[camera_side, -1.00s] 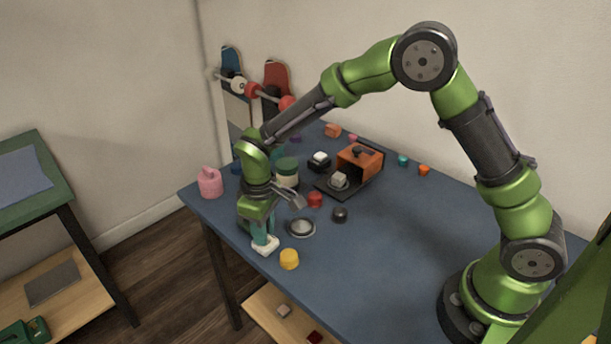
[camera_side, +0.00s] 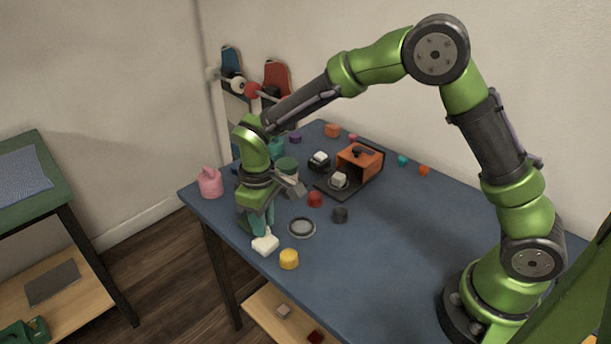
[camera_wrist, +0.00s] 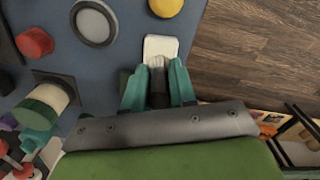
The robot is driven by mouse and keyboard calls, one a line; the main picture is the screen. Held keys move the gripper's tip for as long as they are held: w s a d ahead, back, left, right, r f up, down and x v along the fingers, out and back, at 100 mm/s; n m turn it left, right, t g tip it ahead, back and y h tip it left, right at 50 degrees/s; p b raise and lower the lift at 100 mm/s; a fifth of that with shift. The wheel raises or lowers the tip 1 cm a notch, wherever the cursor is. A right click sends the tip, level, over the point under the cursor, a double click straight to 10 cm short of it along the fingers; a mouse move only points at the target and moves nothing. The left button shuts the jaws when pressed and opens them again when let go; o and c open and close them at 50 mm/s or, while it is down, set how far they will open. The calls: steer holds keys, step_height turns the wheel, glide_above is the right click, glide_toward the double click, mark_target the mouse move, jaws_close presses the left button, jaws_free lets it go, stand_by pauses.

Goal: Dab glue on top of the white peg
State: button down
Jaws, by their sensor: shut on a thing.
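My gripper (camera_wrist: 158,88) is shut on a brush (camera_wrist: 158,64) with a dark handle and pale bristles. In the side view the gripper (camera_side: 257,218) is above the near left table edge. The bristles are just over a white block (camera_side: 265,243); it also shows in the wrist view (camera_wrist: 160,44). I cannot tell whether they touch it. A white piece (camera_side: 319,156) sits on a black base, and a pale block (camera_side: 339,179) sits before an orange housing. I cannot tell which is the white peg.
A pink container (camera_side: 210,183) stands at the left edge. The orange housing (camera_side: 360,160) is farther back. The table's right-hand middle is clear.

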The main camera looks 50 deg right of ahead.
steer(key=shift+r, duration=2.15)
